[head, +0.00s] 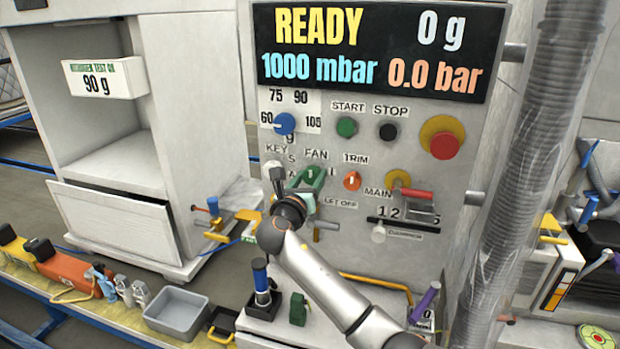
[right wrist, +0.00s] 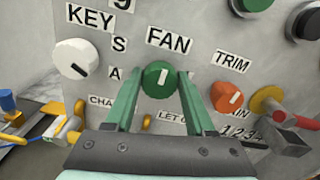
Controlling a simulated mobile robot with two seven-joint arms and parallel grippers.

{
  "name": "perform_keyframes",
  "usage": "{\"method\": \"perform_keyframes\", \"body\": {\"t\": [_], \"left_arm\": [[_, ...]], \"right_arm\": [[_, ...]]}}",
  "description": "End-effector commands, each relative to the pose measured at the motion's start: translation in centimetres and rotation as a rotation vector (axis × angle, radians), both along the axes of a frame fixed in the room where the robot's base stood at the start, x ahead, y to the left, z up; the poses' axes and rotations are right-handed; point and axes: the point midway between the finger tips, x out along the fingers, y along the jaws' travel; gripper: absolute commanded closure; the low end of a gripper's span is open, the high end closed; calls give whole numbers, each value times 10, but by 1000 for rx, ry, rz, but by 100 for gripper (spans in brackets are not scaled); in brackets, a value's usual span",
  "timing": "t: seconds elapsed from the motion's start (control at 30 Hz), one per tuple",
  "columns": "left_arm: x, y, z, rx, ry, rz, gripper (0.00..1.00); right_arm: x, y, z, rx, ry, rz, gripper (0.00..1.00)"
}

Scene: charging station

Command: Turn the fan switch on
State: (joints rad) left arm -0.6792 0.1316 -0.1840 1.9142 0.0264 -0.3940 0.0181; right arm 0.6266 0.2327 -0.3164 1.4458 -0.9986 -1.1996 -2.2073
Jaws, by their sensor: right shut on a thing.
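The fan switch is a green round knob (right wrist: 158,80) under the FAN label on the panel; its white mark points nearly straight up, tilted slightly right in the right wrist view. My right gripper (right wrist: 158,82) has its two green fingers on either side of this knob and is shut on it. In the head view my right gripper (head: 310,178) is at the panel below the FAN label, and it largely hides the knob. My left gripper is in neither view.
The white key knob (right wrist: 77,58) is left of the fan knob, and the orange trim knob (right wrist: 226,97) is close on its right. A red-handled valve (head: 415,193) sticks out farther right. The display (head: 380,50) above reads READY. A grey bin (head: 178,310) stands lower left.

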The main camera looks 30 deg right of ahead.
Motion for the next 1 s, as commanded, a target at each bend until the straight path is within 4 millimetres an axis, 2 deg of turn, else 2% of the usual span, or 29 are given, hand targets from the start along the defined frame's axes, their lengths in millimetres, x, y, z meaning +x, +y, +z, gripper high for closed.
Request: {"method": "perform_keyframes", "body": {"t": [0.37, 0.7, 1.0], "left_arm": [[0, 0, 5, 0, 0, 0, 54], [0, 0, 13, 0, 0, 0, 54], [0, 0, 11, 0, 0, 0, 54]], "right_arm": [[0, 0, 0, 61, -70, 1, 100], [-1, 0, 0, 244, -283, 0, 100], [-2, -1, -2, 431, -501, 0, 100]]}}
